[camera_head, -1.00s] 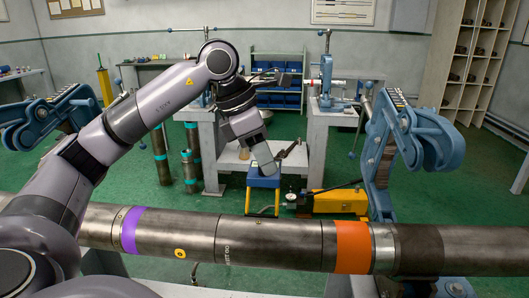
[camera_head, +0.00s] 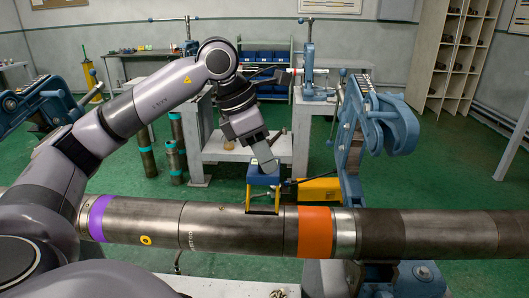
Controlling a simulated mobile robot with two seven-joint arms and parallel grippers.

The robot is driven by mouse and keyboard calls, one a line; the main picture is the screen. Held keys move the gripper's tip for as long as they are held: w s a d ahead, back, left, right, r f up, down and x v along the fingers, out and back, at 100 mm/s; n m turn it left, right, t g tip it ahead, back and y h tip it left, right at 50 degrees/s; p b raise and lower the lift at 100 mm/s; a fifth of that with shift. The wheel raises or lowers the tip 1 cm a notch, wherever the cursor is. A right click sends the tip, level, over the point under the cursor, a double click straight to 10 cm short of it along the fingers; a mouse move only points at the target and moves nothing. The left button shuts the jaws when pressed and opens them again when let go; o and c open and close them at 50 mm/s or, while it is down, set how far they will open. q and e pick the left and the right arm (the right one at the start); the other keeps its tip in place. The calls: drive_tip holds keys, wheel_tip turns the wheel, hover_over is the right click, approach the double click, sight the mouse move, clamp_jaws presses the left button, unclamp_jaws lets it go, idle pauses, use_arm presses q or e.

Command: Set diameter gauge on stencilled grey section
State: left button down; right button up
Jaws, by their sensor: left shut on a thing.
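The diameter gauge (camera_head: 263,179) has a blue body and yellow legs. My left gripper (camera_head: 264,163) is shut on its top and holds it upright. The yellow legs overlap the upper edge of the pipe in the picture; I cannot tell whether they touch it. The stencilled grey section (camera_head: 225,225) is bare metal with faint white lettering near its left end, between a dark seam and the orange band (camera_head: 314,231). The gauge is over the right part of this section. My right gripper is not in view.
The pipe runs across the front, with a purple band (camera_head: 98,219) and a yellow spot (camera_head: 145,240) at the left. A blue pipe vise (camera_head: 390,124) stands open at the right. A yellow case (camera_head: 319,190) and workbench (camera_head: 237,154) are behind.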

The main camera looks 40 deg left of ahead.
use_arm(q)
drive_tip(key=shift+f+b, duration=3.05)
drive_tip(key=shift+f, duration=0.45)
drive_tip(key=shift+f+b, duration=0.3)
drive_tip(key=shift+f, duration=0.1)
drive_tip(key=shift+f, duration=0.45)
drive_tip(key=c, duration=0.8)
unclamp_jaws()
